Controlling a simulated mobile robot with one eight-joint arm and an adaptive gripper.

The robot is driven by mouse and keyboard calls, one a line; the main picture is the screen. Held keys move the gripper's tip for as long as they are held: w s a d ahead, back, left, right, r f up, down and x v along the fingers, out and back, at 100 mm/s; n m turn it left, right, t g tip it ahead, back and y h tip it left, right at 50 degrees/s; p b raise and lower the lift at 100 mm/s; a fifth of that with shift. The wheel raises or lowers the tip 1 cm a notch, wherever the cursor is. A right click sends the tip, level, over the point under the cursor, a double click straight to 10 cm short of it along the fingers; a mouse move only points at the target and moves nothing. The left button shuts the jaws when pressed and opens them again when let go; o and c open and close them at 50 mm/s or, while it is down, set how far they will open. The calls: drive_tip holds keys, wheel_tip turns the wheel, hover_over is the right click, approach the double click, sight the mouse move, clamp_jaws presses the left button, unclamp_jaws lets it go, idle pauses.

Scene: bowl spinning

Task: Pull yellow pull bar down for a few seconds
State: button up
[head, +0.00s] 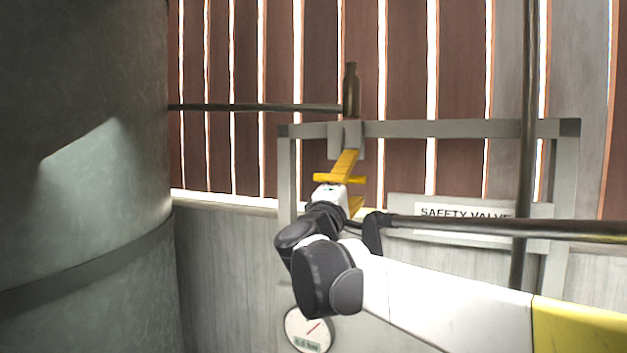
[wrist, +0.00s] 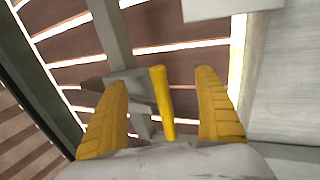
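The yellow pull bar (head: 346,163) slants down from the grey bracket below the brown valve in the head view. In the wrist view the pull bar (wrist: 162,104) stands between the two yellow fingers of my gripper (wrist: 163,78). Gaps show on both sides of it, so the fingers are spread and not clamped on it. In the head view my gripper (head: 356,191) is at the lower end of the bar. My own wrist and fingers partly hide that end there. I cannot tell whether any finger touches the bar.
A brown valve (head: 351,90) sits above the bar on a grey frame (head: 460,129). A SAFETY VALVE sign (head: 463,211) and dark pipes (head: 528,150) are to the right. A large grey tank (head: 85,170) fills the left. A round gauge (head: 308,330) is below my arm.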

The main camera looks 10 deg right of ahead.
drive_tip(key=shift+w+d, duration=0.1)
drive_tip(key=shift+s+a+f, duration=0.25)
drive_tip(key=shift+s+a, duration=0.1)
drive_tip(key=shift+s, duration=0.05)
drive_tip(key=b+v, duration=0.2)
drive_tip(key=v, duration=0.6)
